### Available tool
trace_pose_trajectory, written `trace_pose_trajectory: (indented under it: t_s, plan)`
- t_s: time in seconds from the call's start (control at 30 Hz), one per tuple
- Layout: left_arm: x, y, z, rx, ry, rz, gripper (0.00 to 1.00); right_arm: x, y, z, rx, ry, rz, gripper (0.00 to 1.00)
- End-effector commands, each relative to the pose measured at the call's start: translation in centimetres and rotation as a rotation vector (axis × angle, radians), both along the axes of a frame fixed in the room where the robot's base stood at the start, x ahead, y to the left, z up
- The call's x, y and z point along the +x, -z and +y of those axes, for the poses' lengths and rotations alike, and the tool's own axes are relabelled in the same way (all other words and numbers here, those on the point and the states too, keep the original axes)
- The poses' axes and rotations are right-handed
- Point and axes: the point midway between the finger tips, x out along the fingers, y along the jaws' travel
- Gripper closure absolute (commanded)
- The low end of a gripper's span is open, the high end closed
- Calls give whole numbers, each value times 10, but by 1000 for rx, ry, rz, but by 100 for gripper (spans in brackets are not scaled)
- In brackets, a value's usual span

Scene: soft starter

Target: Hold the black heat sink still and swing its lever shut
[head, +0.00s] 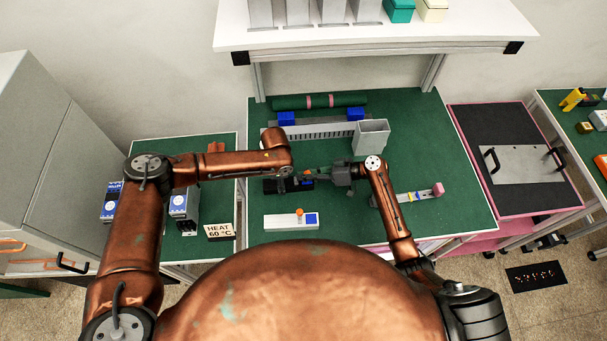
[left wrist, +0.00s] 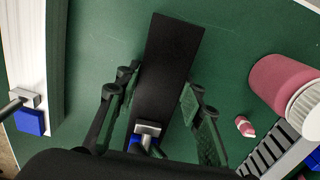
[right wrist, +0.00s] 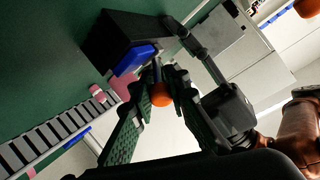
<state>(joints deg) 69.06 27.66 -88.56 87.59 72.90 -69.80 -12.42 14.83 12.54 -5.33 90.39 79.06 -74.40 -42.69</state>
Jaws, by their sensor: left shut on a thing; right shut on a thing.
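The black heat sink (head: 272,186) lies on the green table under my left gripper. In the left wrist view the heat sink (left wrist: 172,60) is a long black block between the fingers of my left gripper (left wrist: 160,88), which is shut on it. A grey lever base (left wrist: 147,129) shows at its near end. In the right wrist view the heat sink (right wrist: 122,35) has a blue end piece (right wrist: 133,59). My right gripper (right wrist: 156,85) is shut on the lever at its orange knob (right wrist: 161,95); in the head view this gripper (head: 318,175) comes in from the right. The lever's exact angle is hard to tell.
A white unit with an orange knob (head: 278,223) lies in front. Behind stand a grey open box (head: 371,138) and a slotted rail with blue ends (head: 315,130). A strip with a pink end (head: 415,196) lies right.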

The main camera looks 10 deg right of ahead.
Motion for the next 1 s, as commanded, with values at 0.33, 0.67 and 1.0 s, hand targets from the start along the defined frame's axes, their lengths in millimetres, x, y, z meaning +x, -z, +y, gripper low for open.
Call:
trace_pose_trajectory:
  t_s: [0.33,0.67,1.0]
  plan:
    - [2,0,4,7,-5,-2,98,0,2,-3,4,4,2,100]
    - [1,0,3,6,-4,-1,98,0,1,-3,6,4,1,71]
    - [0,1,1,3,-1,1,98,0,0,-3,7,3,0,68]
